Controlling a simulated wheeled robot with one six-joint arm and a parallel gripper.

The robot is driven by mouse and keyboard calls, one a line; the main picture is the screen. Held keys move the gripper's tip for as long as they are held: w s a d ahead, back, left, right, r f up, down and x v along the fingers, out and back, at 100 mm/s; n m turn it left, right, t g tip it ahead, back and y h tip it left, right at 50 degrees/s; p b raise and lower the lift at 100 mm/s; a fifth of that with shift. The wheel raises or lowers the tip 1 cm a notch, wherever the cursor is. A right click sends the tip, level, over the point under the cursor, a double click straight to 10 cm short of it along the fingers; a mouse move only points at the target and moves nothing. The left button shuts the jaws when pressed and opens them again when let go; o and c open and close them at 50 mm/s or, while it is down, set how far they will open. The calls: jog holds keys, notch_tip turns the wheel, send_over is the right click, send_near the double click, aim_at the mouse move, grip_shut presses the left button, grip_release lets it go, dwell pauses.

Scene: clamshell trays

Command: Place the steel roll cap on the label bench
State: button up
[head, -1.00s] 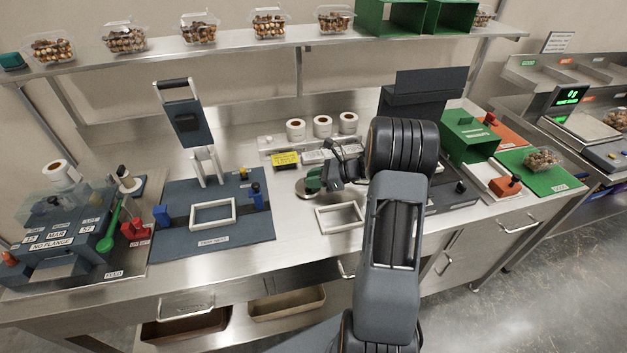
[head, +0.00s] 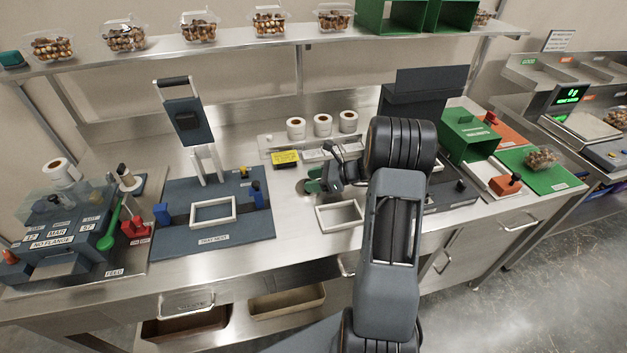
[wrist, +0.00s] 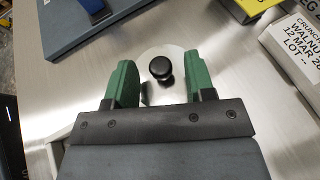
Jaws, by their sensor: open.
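The steel roll cap is a flat, shiny disc with a black knob (wrist: 160,67). It lies on the steel bench top, and in the head view its disc (head: 301,188) is partly hidden behind my gripper. My gripper (head: 318,182) is open and empty, low over the cap. In the wrist view its two green fingers stand on either side of the knob, with a gap on both sides.
A white frame (head: 339,216) lies right of the cap. The blue tray-seat board (head: 213,252) is to the left.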

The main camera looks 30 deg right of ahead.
jog(key=shift+r, duration=0.15)
jog(key=b+v, duration=0.1)
jog(key=v, duration=0.9)
jog(key=shift+s+d, duration=0.1)
jog(key=shift+d, duration=0.1)
jog(key=shift+s+d+r, duration=0.2)
jog(key=shift+d, duration=0.05)
jog(key=shift+s+r, duration=0.15)
jog(key=shift+r, duration=0.05)
jog(key=s+a+r+n+g+h, duration=0.2)
jog(key=s+a+n+h, duration=0.3)
jog(key=s+a+n, duration=0.3)
jog(key=s+a+r+n+g+h, duration=0.1)
jog(key=s+a+r+n+h, duration=0.2)
jog(key=a+n, duration=0.9)
jog(key=s+n+h, duration=0.3)
jog(key=s+n, duration=0.2)
jog(key=shift+s+a+r+g, duration=0.15)
jog(key=shift+a+r+g, duration=0.05)
jog(key=shift+g, duration=0.2)
